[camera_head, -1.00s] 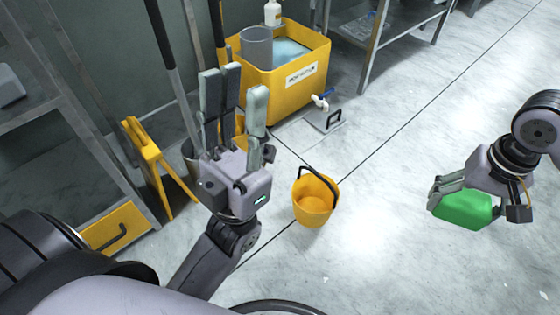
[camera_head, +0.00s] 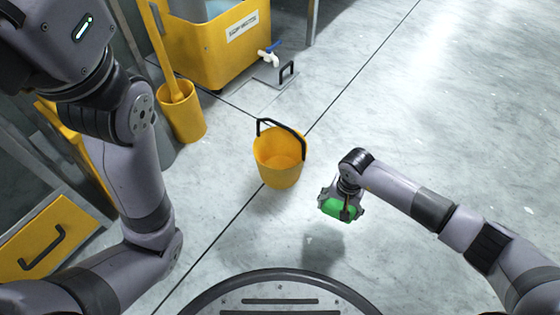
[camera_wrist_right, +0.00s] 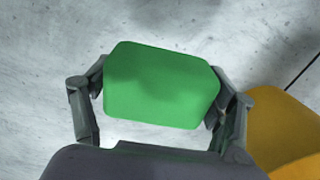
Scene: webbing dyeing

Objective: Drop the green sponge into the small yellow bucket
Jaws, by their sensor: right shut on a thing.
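The green sponge (camera_head: 337,209) is held between the fingers of my right gripper (camera_head: 342,203), above the floor. In the right wrist view the sponge (camera_wrist_right: 160,85) sits squarely between both fingers. The small yellow bucket (camera_head: 278,173) stands upright on the floor, its black handle raised. The sponge is to the right of the bucket and nearer to me, apart from it in the picture. Part of the yellow bucket (camera_wrist_right: 280,125) shows at the lower right of the right wrist view.
A large yellow tub (camera_head: 205,45) with a tap (camera_head: 268,57) stands behind the bucket. A narrow yellow container (camera_head: 183,115) stands to its left. A yellow drawer (camera_head: 50,245) is at the lower left. The floor (camera_head: 420,120) on the right is clear.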

